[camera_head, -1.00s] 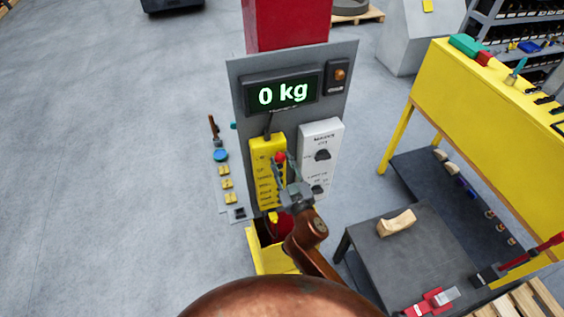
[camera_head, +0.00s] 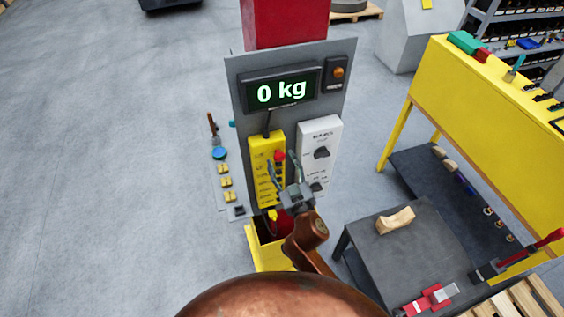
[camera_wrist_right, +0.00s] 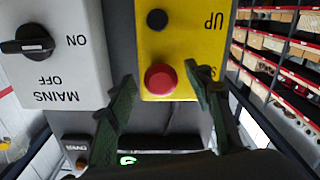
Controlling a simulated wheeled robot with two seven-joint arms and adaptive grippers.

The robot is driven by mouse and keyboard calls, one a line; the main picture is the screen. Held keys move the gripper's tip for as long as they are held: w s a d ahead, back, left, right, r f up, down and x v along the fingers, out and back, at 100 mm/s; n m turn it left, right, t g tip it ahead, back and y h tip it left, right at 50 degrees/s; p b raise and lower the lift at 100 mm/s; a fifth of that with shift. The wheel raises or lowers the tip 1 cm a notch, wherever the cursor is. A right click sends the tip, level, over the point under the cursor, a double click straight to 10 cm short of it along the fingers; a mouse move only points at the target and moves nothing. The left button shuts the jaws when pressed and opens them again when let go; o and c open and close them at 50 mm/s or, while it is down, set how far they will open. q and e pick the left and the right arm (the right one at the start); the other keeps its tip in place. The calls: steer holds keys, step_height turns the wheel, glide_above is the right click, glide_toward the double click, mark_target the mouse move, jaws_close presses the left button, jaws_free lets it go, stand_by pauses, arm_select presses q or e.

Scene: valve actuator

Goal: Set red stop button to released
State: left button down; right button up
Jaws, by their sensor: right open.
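The red stop button (camera_head: 279,155) is at the top of a yellow control box (camera_head: 257,152) on the grey panel. In the right wrist view the button (camera_wrist_right: 161,79) is a round red knob on the yellow box (camera_wrist_right: 180,45), below a black button. My right gripper (camera_head: 285,165) is open in front of the box. In the wrist view its two fingers (camera_wrist_right: 162,85) stand on either side of the button, apart from it, with nothing between them but the button area. Whether the button is pressed in or out cannot be told. My left gripper is not in view.
A white mains box with a black rotary switch (camera_head: 321,153) is beside the yellow box. A display (camera_head: 281,90) above reads 0 kg. A dark table (camera_head: 400,250) with a wooden block stands at the right.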

steer(key=v, duration=1.1)
steer(key=shift+s, duration=0.35)
steer(key=shift+d, duration=0.1)
